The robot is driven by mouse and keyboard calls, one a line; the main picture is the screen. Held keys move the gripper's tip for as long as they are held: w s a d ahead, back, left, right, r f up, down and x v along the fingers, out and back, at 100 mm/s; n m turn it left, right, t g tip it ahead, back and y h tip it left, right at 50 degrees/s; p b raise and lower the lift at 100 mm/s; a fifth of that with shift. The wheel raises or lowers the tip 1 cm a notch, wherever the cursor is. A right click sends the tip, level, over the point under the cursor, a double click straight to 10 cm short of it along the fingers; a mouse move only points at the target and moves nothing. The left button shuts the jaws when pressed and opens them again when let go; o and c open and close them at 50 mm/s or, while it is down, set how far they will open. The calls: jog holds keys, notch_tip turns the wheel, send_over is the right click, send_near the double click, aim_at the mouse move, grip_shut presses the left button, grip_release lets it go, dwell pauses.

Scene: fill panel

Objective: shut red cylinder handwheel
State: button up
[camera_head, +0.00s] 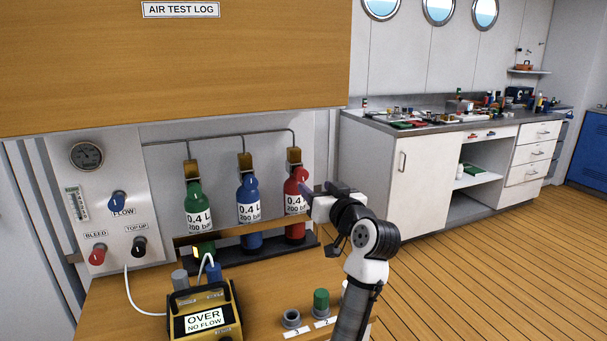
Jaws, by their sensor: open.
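The red cylinder (295,230) stands at the right end of a rack of three cylinders, with a white "0.4 L 200 bar" label. A brass valve block (294,156) sits at its top. A small red round part at its neck, likely the handwheel (301,174), faces me. My gripper (307,192) is open, just right of and slightly below this part, with its fingers pointing left at the cylinder. It covers part of the red cylinder's right side. I cannot tell whether the fingertips touch it.
A blue cylinder (248,190) and a green cylinder (196,193) stand to the left, behind a wooden rail. A yellow meter reading "OVER NO FLOW" (203,318) and small caps stand on the bench in front. A panel with knobs (112,180) is at left.

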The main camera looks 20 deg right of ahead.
aim_at(303, 177)
jog(key=w, duration=0.3)
jog(key=w+p, duration=0.1)
jog(key=w, duration=0.5)
jog(key=shift+a, duration=0.4)
jog(key=shift+p, duration=0.3)
jog(key=c, duration=1)
jog(key=shift+o, duration=0.2)
